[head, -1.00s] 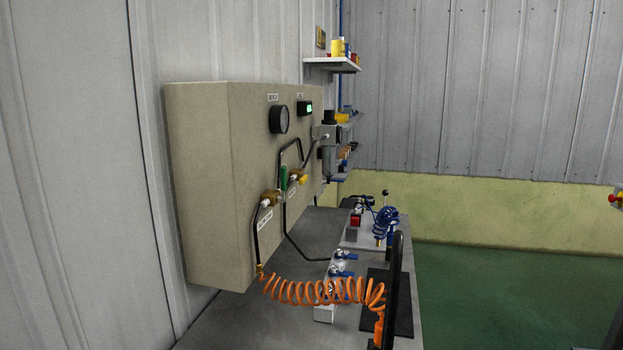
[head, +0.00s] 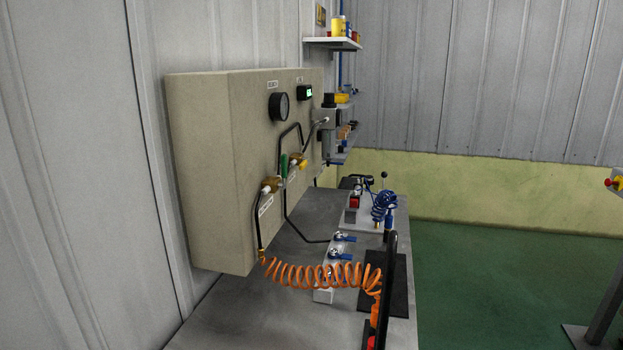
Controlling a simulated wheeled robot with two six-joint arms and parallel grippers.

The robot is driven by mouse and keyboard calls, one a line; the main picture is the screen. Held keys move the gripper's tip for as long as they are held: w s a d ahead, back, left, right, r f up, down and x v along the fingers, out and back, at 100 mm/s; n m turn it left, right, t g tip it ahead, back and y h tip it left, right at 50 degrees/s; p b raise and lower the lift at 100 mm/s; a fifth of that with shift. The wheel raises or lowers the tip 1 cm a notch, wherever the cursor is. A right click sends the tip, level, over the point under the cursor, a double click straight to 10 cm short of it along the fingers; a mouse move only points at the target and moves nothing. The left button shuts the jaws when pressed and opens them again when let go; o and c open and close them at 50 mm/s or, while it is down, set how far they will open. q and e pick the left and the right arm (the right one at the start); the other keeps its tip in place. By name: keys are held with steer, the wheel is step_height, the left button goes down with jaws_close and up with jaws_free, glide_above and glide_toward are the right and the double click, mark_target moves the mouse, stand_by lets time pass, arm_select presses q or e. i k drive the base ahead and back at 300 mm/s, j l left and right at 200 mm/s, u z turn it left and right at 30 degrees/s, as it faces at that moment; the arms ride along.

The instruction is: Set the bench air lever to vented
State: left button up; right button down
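A beige panel box (head: 205,170) on the left wall carries two brass valves. The nearer valve (head: 270,184) has a green lever (head: 284,166) that stands upright. The farther valve has a short yellow lever (head: 301,163), seen at a steep angle. The small white labels by them are too small to read, so I cannot tell which lever is the bench air one. A round dark gauge (head: 279,106) and a small green-lit display (head: 306,91) sit above the valves. Neither of my grippers is in view.
A grey bench (head: 235,315) runs below the panel. A coiled orange hose (head: 315,275) hangs across it. A black upright (head: 389,275) stands at the bench's right edge.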

mark_target(304, 165)
steer(key=k, duration=1.2)
steer(key=u, duration=1.85)
steer(key=l, duration=2.45)
steer(key=k+l, duration=0.15)
steer(key=l, duration=2.3)
